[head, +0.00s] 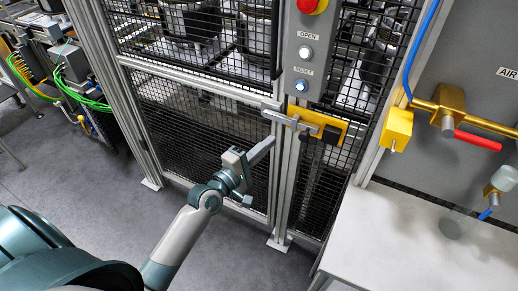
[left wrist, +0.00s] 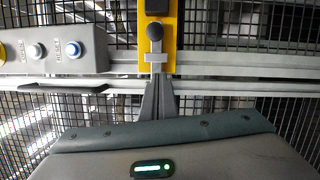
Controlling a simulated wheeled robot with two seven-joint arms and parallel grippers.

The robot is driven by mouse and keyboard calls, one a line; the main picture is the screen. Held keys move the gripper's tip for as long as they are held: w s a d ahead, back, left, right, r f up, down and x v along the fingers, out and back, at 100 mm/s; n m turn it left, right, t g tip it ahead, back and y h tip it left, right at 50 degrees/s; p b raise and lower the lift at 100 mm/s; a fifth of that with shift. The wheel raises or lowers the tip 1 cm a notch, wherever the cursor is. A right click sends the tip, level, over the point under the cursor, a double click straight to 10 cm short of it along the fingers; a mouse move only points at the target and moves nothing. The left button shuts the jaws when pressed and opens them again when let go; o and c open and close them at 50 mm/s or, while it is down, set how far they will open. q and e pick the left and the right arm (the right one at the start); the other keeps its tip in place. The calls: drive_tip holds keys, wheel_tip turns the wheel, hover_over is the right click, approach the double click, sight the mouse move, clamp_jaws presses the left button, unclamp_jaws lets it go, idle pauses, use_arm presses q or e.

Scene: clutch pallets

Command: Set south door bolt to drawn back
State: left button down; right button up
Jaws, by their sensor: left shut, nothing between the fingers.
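The south door bolt (head: 292,119) is a grey metal bar with a dark knob, mounted on a yellow plate (head: 340,127) at the mesh door's post. The left wrist view shows the yellow plate (left wrist: 145,69) straight ahead, with the bolt's dark round knob (left wrist: 155,32) above a grey bracket. My left gripper (head: 271,142) is shut and empty, its fingertips just below and left of the bolt. In the left wrist view its fingers (left wrist: 158,82) point at the plate's lower end; I cannot tell whether they touch. My right gripper is in neither view.
A grey control box (head: 303,60) with a red button and lit OPEN and RESET buttons sits above the bolt. A white table (head: 400,235) stands at right, below brass pipework with a red lever (head: 478,140). Open grey floor (head: 90,190) lies at left.

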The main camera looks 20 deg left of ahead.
sight(290, 125)
use_arm(q)
drive_tip(key=x, duration=0.2)
drive_tip(key=p+x, duration=0.1)
drive_tip(key=x, duration=0.1)
drive_tip(key=shift+w+d+r, duration=0.2)
drive_tip(key=shift+w+r, duration=0.05)
drive_tip(key=shift+w, duration=0.1)
drive_tip(key=d, duration=0.1)
drive_tip(key=d+p, duration=0.2)
drive_tip(key=shift+s+d+r, duration=0.1)
drive_tip(key=shift+s+d, duration=0.15)
drive_tip(key=shift+d, duration=0.1)
